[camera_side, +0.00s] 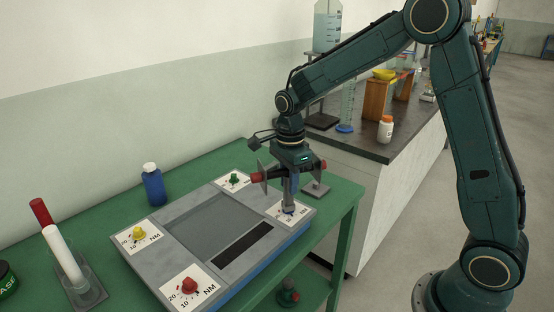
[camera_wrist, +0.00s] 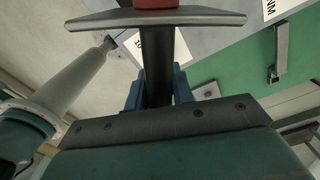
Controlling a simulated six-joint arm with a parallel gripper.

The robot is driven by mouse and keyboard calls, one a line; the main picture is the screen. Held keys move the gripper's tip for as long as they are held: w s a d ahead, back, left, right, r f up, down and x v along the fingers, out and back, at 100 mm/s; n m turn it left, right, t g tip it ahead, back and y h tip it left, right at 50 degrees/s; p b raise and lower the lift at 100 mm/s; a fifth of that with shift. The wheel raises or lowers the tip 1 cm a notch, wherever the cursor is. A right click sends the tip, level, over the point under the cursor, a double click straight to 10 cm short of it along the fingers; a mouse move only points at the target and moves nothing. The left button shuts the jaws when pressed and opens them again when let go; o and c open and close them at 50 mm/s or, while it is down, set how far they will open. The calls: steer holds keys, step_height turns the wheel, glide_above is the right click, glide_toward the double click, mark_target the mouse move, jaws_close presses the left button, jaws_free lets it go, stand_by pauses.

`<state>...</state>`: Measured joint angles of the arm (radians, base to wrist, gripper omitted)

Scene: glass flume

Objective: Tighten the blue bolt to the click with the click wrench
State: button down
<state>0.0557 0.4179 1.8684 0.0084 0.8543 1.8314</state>
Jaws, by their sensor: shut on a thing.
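The wrench also shows in the wrist view as a dark bar with a grey plate (camera_wrist: 158,18), between blue finger parts. Below my gripper, a grey shaft reaches down to the right-hand white dial card (camera_side: 299,215). The blue bolt (camera_side: 289,211) shows only as a bit of blue at the shaft's foot. I cannot tell how fully the socket sits on it.
The grey bolt plate (camera_side: 170,238) also carries green (camera_side: 234,179), yellow (camera_side: 138,233) and red (camera_side: 190,285) bolts on dial cards. A blue bottle (camera_side: 153,186) and a holder with a white-and-red rod (camera_side: 85,288) stand on the green table (camera_side: 110,204). A grey stand (camera_side: 317,189) is close behind my gripper.

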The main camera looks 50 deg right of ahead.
steer(key=shift+r, duration=0.2)
stand_by(0.3)
steer(key=shift+r, duration=2.25)
steer(key=shift+r, duration=0.1)
